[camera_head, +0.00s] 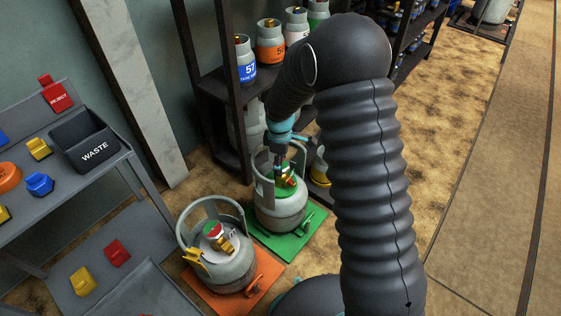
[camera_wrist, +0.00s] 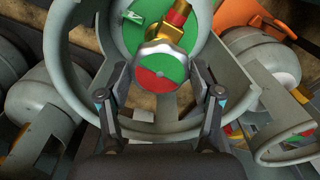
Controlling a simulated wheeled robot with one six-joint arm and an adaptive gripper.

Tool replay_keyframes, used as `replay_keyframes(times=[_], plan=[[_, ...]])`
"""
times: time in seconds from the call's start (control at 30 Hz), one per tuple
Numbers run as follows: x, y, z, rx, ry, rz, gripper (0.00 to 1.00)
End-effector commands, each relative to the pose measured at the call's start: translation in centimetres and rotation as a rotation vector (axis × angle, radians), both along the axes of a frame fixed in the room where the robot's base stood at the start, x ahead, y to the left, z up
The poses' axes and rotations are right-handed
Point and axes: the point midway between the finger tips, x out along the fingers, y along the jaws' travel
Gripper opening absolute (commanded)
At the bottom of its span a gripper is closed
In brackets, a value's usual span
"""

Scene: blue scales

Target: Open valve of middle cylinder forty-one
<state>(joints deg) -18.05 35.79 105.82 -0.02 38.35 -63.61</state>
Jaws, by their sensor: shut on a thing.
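The middle grey cylinder (camera_head: 279,216) stands upright on a green scale, with a collar around its green top and brass valve (camera_head: 288,181). Its number cannot be read. In the wrist view, a round valve knob (camera_wrist: 162,66) with a silver rim and a half green, half red face sits between the fingers. The brass valve stem (camera_wrist: 178,18) and green cylinder top (camera_wrist: 198,45) lie behind it. My gripper (camera_wrist: 160,82) reaches down inside the collar (camera_wrist: 245,85) and is shut on the knob; my gripper also shows in the head view (camera_head: 279,167).
Another grey cylinder (camera_head: 222,258) stands on an orange scale (camera_head: 262,285) at the front left. A third cylinder (camera_head: 320,170) behind is mostly hidden by my arm. A dark shelf (camera_head: 222,90) with numbered cylinders stands behind. A grey table (camera_head: 65,210) with a waste bin (camera_head: 88,140) is left.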

Motion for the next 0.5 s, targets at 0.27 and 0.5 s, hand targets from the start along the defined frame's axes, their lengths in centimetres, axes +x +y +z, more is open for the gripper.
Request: replay_keyframes(times=[0.27, 0.5], plan=[[-0.27, 0.03, -0.16, -0.001, 0.007, -0.001, 0.8], [-0.09, -0.12, -0.08, -0.001, 0.003, -0.004, 0.9]])
